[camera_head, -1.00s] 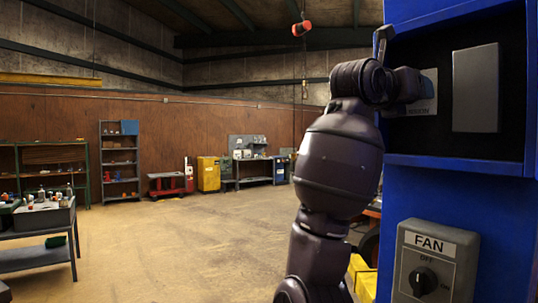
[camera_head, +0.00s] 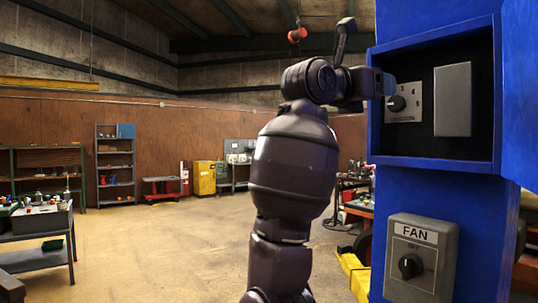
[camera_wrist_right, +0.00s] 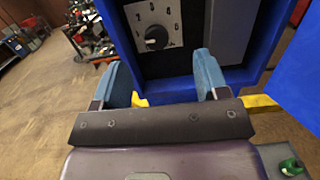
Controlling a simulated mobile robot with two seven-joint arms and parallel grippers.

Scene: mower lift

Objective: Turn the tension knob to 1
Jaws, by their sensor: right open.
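The black tension knob (camera_head: 396,103) sits on a light dial plate inside the open blue box, at the right of the head view. In the right wrist view the knob (camera_wrist_right: 157,37) shows with several numbers around it; I cannot clearly tell which number it points at. My right gripper (camera_wrist_right: 163,75) is open, with its two blue fingers apart and nothing between them. The fingers are short of the knob, which appears beyond the gap between them. In the head view my right gripper (camera_head: 383,82) is at the left edge of the box. My left gripper is out of view.
A grey plate (camera_head: 453,99) is beside the dial in the blue box (camera_head: 435,167), and the box's blue door (camera_head: 520,95) stands open at right. A grey FAN switch box (camera_head: 421,258) is below. The floor at left is open, with shelves and benches far back.

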